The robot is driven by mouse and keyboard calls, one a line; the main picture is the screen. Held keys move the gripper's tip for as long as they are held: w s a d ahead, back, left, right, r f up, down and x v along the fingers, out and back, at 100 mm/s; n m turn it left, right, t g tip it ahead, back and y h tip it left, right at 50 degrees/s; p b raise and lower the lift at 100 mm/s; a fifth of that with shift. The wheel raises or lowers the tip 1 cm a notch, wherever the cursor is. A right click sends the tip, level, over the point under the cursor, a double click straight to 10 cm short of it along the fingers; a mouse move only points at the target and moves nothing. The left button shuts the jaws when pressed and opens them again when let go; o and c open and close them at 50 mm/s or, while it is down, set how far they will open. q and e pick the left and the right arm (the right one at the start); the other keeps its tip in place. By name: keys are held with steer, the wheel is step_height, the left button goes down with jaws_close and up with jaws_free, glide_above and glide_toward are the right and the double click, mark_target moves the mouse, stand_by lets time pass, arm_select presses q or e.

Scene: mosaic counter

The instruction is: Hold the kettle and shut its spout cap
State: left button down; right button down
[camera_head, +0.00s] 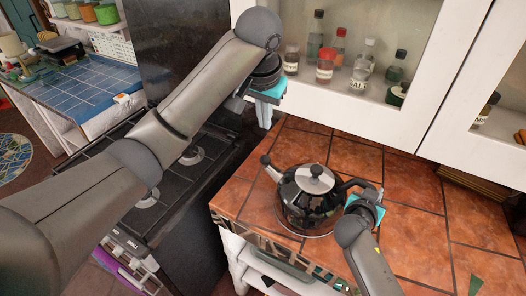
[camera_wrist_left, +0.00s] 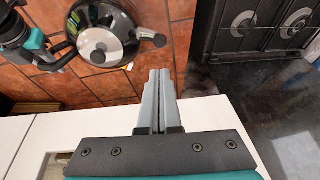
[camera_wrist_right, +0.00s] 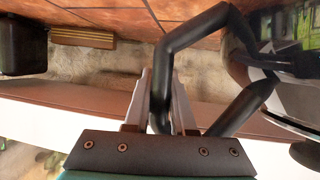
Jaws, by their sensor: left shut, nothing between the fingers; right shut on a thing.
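The dark, shiny kettle (camera_head: 300,210) with a silver lid stands on the tiled counter; it also shows in the left wrist view (camera_wrist_left: 118,50). I cannot tell whether the cap is open. My left gripper (camera_head: 264,122) is shut and empty, beyond the spout and apart from it. My right gripper (camera_head: 358,196) is shut on the black kettle handle (camera_wrist_right: 190,40) at the kettle's right side.
A black stove (camera_head: 190,170) lies left of the counter. A white cabinet (camera_head: 345,92) with glass doors, bottles and jars inside, rises behind. The terracotta-tiled counter (camera_head: 440,235) is mostly clear right of the kettle. A blue-tiled surface (camera_head: 75,95) is at the far left.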

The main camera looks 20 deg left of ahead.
arm_select(q)
steer(key=shift+n, duration=0.3)
glide_toward(264, 158)
steer(key=x, duration=0.5)
steer(key=shift+w+f, duration=0.1)
steer(key=shift+f, duration=0.05)
steer(key=shift+a+f, duration=0.1)
steer(key=shift+f, duration=0.45)
